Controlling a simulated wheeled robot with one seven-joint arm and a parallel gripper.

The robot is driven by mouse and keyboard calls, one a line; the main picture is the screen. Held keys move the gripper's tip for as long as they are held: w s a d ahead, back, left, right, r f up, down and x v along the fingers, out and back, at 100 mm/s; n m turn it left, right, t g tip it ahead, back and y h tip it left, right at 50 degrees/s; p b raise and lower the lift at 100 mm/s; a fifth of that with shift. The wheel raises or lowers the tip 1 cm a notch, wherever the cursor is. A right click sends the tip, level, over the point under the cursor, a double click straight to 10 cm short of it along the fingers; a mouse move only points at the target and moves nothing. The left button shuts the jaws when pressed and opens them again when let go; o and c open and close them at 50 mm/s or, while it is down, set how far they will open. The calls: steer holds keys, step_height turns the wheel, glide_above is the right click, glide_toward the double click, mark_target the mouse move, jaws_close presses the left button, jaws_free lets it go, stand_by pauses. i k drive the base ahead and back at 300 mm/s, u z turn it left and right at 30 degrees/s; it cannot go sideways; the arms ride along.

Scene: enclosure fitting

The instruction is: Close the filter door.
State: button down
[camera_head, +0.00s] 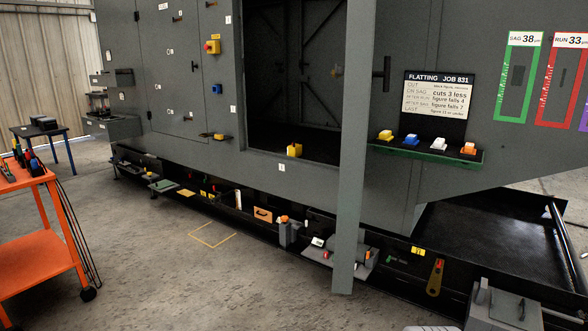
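A tall grey panel (354,150), which looks like the filter door standing open and seen nearly edge-on, juts out beside a dark opening in the big grey enclosure (430,40). Its lower end reaches down past the enclosure's lower edge, in front of the low shelf. The opening (290,70) shows a dark interior with crossed braces. A yellow block (294,150) sits at the opening's lower sill. A black handle (382,73) shows just right of the panel; I cannot tell whether it belongs to it. No door label is readable.
A green ledge (425,154) with several coloured blocks sits under a sign (438,97). A low black shelf with tools and small parts runs along the enclosure's foot. An orange cart (40,225) stands at left. The concrete floor (200,280) between is clear.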

mark_target(361, 17)
steer(key=u, duration=0.75)
steer(key=i, duration=0.5)
